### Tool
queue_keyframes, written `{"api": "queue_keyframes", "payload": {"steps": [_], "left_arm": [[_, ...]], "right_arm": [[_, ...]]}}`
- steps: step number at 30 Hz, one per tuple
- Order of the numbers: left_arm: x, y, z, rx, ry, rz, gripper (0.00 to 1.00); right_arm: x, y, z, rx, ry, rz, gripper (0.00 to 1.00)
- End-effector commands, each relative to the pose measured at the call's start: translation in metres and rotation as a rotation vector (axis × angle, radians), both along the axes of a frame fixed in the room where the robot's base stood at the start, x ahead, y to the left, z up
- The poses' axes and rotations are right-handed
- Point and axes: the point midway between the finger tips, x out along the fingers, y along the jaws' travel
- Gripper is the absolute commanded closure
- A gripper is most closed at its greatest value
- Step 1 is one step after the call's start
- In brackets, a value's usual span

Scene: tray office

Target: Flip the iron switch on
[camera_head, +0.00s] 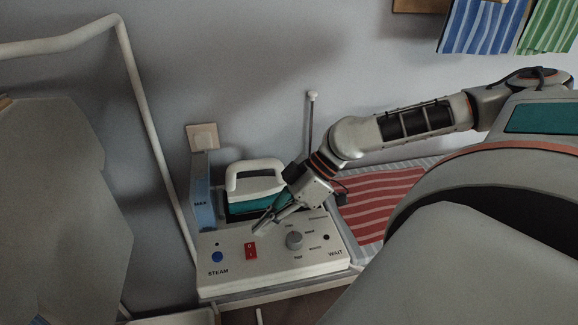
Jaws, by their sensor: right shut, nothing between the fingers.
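The iron station's control panel (268,279) is pale, with a red rocker switch (250,250) left of its middle. Which way the rocker is tipped is too small to tell. A grey knob (294,241) sits to the switch's right, and a blue button (217,257) lies to its left above the word STEAM. The iron (254,186), with a white handle and teal body, rests behind the panel. My right gripper (260,228) is shut and empty, its tips pointing down-left just above and right of the switch, seemingly not touching it. My left gripper is not in view.
A blue water tank (203,203) marked MAX stands left of the iron. A red striped cloth (378,205) lies on the board to the right. A wall socket (202,137) is behind. A thin upright rod (309,125) rises near my right forearm. Striped towels (482,27) hang upper right.

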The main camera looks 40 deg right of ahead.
Motion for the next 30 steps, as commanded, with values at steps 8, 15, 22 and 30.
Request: {"api": "queue_keyframes", "payload": {"steps": [8,15,22,30], "left_arm": [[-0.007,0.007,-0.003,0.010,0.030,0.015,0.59],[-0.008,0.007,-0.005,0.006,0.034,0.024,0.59],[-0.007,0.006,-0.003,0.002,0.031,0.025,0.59],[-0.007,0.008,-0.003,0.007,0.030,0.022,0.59]], "right_arm": [[-0.011,-0.015,0.019,-0.006,0.000,0.001,1.00],[-0.019,-0.025,0.031,-0.005,-0.002,0.002,1.00],[-0.028,-0.035,0.044,-0.005,-0.002,0.000,1.00],[-0.034,-0.041,0.052,-0.001,-0.001,0.002,1.00]]}}
